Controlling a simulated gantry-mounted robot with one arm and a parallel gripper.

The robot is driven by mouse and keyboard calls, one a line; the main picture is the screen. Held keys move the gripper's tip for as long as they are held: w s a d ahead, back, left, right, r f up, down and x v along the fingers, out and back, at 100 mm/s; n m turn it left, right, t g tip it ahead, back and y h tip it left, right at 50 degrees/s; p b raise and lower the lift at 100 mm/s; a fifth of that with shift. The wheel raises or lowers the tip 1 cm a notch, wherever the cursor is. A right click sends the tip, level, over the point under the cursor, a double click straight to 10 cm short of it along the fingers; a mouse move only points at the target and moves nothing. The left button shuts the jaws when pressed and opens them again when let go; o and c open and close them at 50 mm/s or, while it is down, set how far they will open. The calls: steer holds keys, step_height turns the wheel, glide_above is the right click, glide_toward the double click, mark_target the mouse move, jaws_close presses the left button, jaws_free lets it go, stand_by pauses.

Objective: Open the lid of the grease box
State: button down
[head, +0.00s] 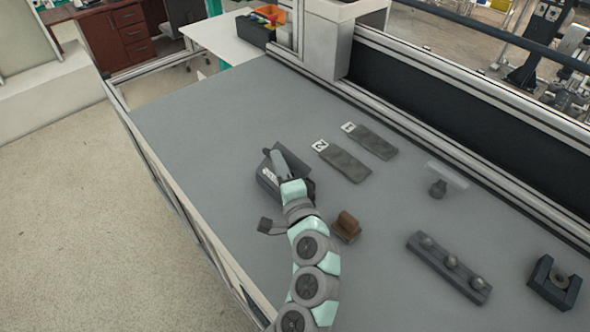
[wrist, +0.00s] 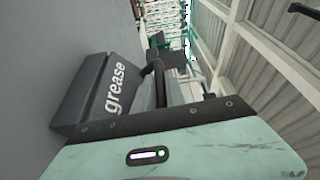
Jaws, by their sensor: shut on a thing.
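The grease box (head: 268,184) is dark grey and stands on the grey table, left of the middle in the head view. Its side with the white word "grease" also shows in the wrist view (wrist: 108,88). My gripper (head: 272,153) is over the box, with its fingers at the top. In the wrist view my gripper (wrist: 154,72) reaches along the box beside the lettering. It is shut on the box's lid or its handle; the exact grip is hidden. I cannot tell how far the lid is raised.
A brown block (head: 346,227) stands right of my arm. A bar with round knobs (head: 449,268) and a dark bracket (head: 554,282) are farther right. The table's left part is clear.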

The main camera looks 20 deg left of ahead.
steer(key=shift+r, duration=0.1)
stand_by(0.3)
steer(key=c, duration=1.4)
jaws_free()
steer(key=shift+d, duration=0.1)
steer(key=b+v, duration=0.1)
steer(key=v, duration=0.9)
steer(key=shift+s+d+b, duration=0.25)
steer(key=shift+s+b, duration=0.1)
steer(key=shift+b, duration=0.05)
steer(key=shift+c, duration=0.2)
